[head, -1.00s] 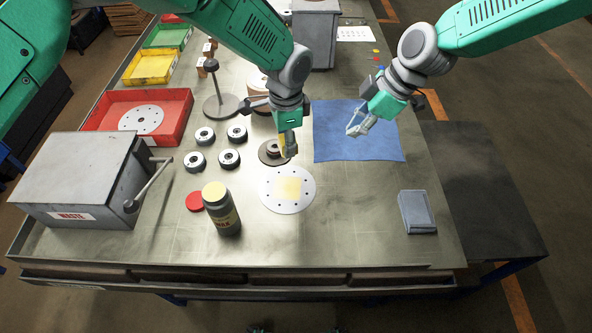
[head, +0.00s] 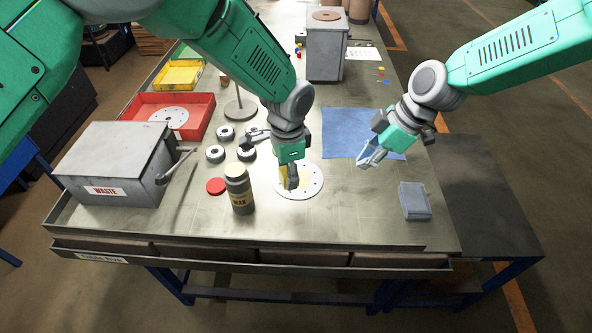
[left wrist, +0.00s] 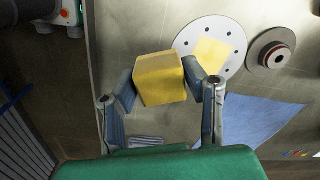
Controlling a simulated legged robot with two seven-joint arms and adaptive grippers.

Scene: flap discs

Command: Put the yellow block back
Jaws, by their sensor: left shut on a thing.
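My left gripper (head: 290,180) is shut on the yellow block (left wrist: 160,79), which shows between its fingers in the left wrist view. In the head view the gripper hides most or all of the block. The gripper covers part of a white round disc (head: 313,186) with a ring of small holes. In the left wrist view the disc (left wrist: 183,42) lies beyond the block and bears a pale yellow square (left wrist: 212,52). My right gripper (head: 369,156) is open and empty near the front edge of the blue cloth (head: 345,128).
A wax bottle (head: 240,190) and a red lid (head: 216,186) stand left of the disc. A grey waste box (head: 112,160) with a lever is further left. A grey block (head: 414,201) lies at the right front. Bare tabletop (head: 345,215) lies in front of the disc.

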